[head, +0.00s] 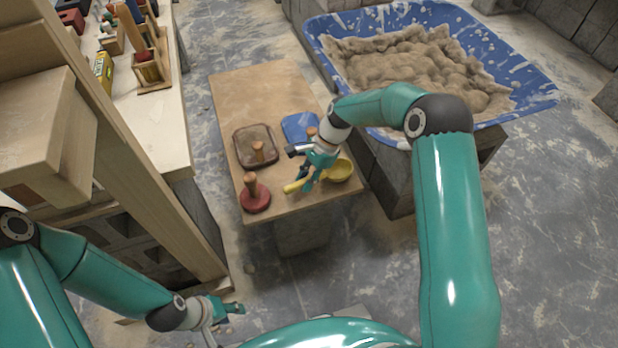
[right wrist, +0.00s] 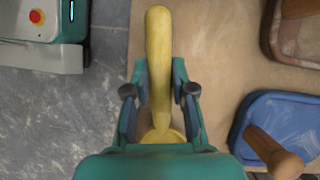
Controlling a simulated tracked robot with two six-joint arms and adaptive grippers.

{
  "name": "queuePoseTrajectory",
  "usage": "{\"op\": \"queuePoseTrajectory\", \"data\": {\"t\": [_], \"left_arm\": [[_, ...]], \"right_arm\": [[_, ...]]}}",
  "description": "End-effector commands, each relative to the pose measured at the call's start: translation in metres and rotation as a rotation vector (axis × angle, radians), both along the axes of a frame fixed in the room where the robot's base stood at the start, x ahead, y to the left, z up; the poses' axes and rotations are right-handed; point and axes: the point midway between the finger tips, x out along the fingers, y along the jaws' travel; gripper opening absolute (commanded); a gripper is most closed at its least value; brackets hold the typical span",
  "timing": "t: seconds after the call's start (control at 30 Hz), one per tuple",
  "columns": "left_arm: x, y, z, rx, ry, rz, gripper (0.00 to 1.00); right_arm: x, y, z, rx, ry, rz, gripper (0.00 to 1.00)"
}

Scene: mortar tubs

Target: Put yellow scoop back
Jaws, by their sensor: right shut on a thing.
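The yellow scoop (head: 341,171) is at the front right of the low wooden table in the head view, its round bowl to the right and its handle to the left. My right gripper (head: 305,181) is shut on its handle. In the right wrist view the yellow scoop (right wrist: 159,50) has its handle between the fingers of the right gripper (right wrist: 160,93), and most of the bowl is hidden by the gripper. I cannot tell whether the scoop touches the table. My left gripper (head: 232,308) is low at the bottom left, away from the table; its finger opening is unclear.
The low table (head: 255,88) also bears a brown float (head: 243,138), a blue float (head: 297,124) and a red round tool (head: 255,200). A blue tub (head: 330,40) of mortar stands behind right. A workbench (head: 165,135) with tools is at the left. The table's far end is clear.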

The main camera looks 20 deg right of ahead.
Motion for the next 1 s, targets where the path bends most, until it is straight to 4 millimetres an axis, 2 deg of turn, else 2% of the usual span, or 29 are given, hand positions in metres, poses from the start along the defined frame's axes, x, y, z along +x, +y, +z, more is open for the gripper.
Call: {"op": "queuePoseTrajectory", "data": {"t": [0.53, 0.57, 0.7, 0.73, 1.0], "left_arm": [[0.0000, 0.0000, -0.0027, 0.000, 0.000, 0.000, 0.40], [0.0000, 0.0000, -0.0023, 0.000, 0.000, 0.000, 0.40], [0.0000, 0.0000, -0.0021, 0.000, 0.000, 0.000, 0.40], [0.0000, 0.0000, -0.0021, 0.000, 0.000, 0.000, 0.40], [0.0000, 0.0000, -0.0022, 0.000, 0.000, 0.000, 0.40]], "right_arm": [[0.0001, 0.0000, -0.0062, 0.000, 0.000, 0.000, 0.00], [0.0001, -0.0001, -0.0057, 0.000, 0.000, 0.000, 0.27], [0.0001, -0.0002, -0.0055, 0.000, -0.001, 0.000, 0.51], [0.0001, -0.0002, -0.0055, 0.000, -0.001, 0.000, 0.53], [-0.0002, -0.0005, -0.0057, 0.000, 0.000, -0.001, 0.53]]}}
